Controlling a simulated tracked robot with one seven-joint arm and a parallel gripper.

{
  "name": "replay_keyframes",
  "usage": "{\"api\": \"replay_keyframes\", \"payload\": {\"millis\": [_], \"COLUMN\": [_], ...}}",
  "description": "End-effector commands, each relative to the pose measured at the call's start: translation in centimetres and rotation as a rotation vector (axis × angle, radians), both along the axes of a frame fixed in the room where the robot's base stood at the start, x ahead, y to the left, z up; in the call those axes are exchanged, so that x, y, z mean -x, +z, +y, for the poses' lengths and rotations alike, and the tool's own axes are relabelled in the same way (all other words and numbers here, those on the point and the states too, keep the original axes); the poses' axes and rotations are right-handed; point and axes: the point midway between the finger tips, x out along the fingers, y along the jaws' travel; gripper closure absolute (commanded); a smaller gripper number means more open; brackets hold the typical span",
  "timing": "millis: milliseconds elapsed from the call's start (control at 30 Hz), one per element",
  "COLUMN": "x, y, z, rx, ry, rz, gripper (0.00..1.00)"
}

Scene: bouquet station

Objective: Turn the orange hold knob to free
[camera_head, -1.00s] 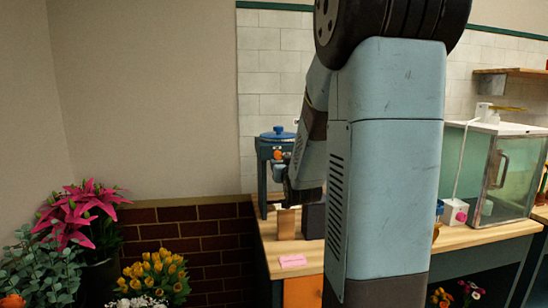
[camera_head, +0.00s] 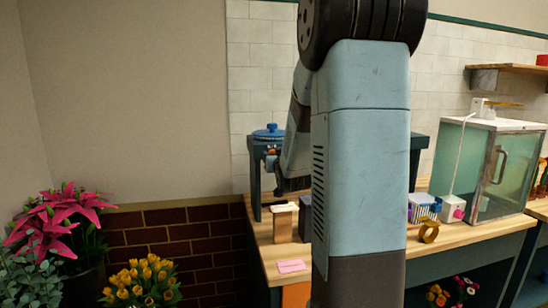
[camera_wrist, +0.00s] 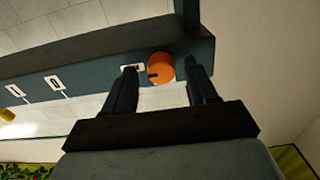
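The orange hold knob (camera_wrist: 161,67) sits on the face of a dark blue-grey beam (camera_wrist: 95,76) in the wrist view. A black mark shows on its left side. My gripper (camera_wrist: 163,72) is open, with one finger on each side of the knob. Gaps show between the knob and both fingers, so it is not gripped. In the head view, my arm hides part of the station, and the beam's dark frame (camera_head: 254,178) stands at the left end of the bench.
White plates (camera_wrist: 54,83) and a yellow part (camera_wrist: 6,115) lie further left along the beam. On the wooden bench are a wooden block (camera_head: 283,225), a pink card (camera_head: 291,266), a tape roll (camera_head: 428,232) and a glass tank (camera_head: 500,165). Flowers (camera_head: 140,282) stand at lower left.

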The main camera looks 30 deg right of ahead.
Motion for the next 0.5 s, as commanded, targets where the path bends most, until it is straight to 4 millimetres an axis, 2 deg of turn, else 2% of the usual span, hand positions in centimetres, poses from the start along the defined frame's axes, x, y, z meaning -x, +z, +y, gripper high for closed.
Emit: {"api": "replay_keyframes", "payload": {"millis": [67,500], "x": [-0.04,-0.05], "y": [0.0,0.0], "z": [0.13,0.16], "rx": [0.0,0.0], "ry": [0.002,0.003], "rz": [0.0,0.0], "gripper": [0.49,0.92]}}
